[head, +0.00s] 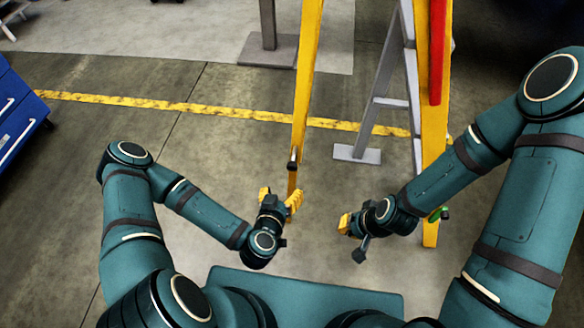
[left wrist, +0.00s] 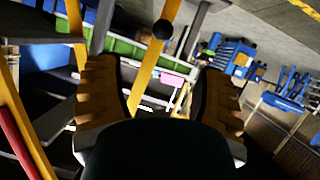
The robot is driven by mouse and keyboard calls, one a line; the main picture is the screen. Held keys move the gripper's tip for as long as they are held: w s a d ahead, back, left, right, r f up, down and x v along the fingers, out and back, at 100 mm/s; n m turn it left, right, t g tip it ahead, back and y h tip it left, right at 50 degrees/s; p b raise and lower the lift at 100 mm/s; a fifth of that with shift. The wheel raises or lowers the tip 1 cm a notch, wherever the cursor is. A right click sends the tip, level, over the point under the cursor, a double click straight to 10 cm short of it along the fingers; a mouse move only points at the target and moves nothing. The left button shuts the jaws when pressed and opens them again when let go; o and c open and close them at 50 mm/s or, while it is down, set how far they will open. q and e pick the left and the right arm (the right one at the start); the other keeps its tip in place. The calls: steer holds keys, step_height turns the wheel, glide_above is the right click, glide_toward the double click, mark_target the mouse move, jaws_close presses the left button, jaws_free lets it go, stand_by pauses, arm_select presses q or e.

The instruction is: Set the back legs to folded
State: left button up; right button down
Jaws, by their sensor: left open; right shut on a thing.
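A yellow leg (head: 305,85) comes down from the top of the head view and carries a black knob (head: 293,158) near its lower end. My left gripper (head: 281,198) is at that lower end, open. In the left wrist view the leg (left wrist: 150,65) and knob (left wrist: 163,30) show between the spread yellow fingers; I cannot tell if they touch. A second yellow leg (head: 432,150) with a red strip (head: 438,50) stands to the right, beside grey legs (head: 385,75). My right gripper (head: 345,223) is left of that leg, shut; what it holds cannot be made out.
A grey post on a flat base (head: 268,50) stands behind. A grey foot plate (head: 357,153) rests on the floor. A blue cabinet (head: 18,115) is at far left. A small green part (head: 436,214) is by the right leg. Floor at left is clear.

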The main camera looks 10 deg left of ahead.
mark_target(291, 169)
arm_select(q)
steer(key=b+x, duration=0.1)
steer(key=x, duration=0.5)
steer(key=b+x, duration=0.1)
steer(key=x, duration=0.5)
steer(key=shift+w+a+f+b, duration=0.15)
steer(key=shift+a+b, duration=0.05)
steer(key=shift+b, duration=0.2)
steer(key=shift+w+f, duration=0.2)
steer(key=shift+w, duration=0.5)
